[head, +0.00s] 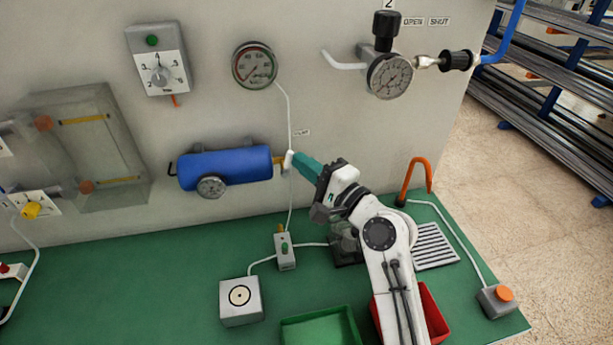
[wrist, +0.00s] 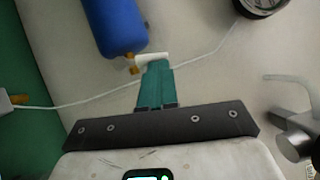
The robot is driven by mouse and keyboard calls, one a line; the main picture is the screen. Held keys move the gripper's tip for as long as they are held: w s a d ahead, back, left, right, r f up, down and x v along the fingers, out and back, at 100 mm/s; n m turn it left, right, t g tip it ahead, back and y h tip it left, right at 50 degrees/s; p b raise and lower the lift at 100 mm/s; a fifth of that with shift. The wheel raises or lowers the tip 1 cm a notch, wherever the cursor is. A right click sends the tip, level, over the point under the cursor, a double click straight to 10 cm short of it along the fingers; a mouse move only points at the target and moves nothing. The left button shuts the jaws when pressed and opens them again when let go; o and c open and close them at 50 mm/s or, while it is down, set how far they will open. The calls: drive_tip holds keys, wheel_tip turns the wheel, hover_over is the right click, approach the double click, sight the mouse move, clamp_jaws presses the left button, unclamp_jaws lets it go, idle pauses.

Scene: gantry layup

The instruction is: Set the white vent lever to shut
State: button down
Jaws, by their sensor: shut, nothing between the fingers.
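The white vent lever (head: 288,160) is on the wall at the right end of the blue cylinder (head: 225,167), by a brass fitting. My gripper (head: 296,160) has its teal fingers closed together, with the tips at the lever, touching it or very close. In the wrist view the lever (wrist: 152,58) shows as a white piece just beyond the fingertips (wrist: 155,68), beside the brass fitting (wrist: 134,70). The fingers hide part of the lever. A small label (head: 301,133) is on the wall above it; its text is too small to read surely.
A gauge (head: 255,65) hangs above, with a white tube (head: 289,110) running down past the lever. Another gauge (head: 389,76) with a black knob is at upper right. On the green bench (head: 120,300) stand a white box (head: 240,300), a green tray (head: 320,328) and a red tray (head: 432,312).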

drive_tip(key=shift+s+a+r, duration=0.1)
drive_tip(key=shift+a+r, duration=0.25)
drive_tip(key=shift+a, duration=0.05)
idle(0.7)
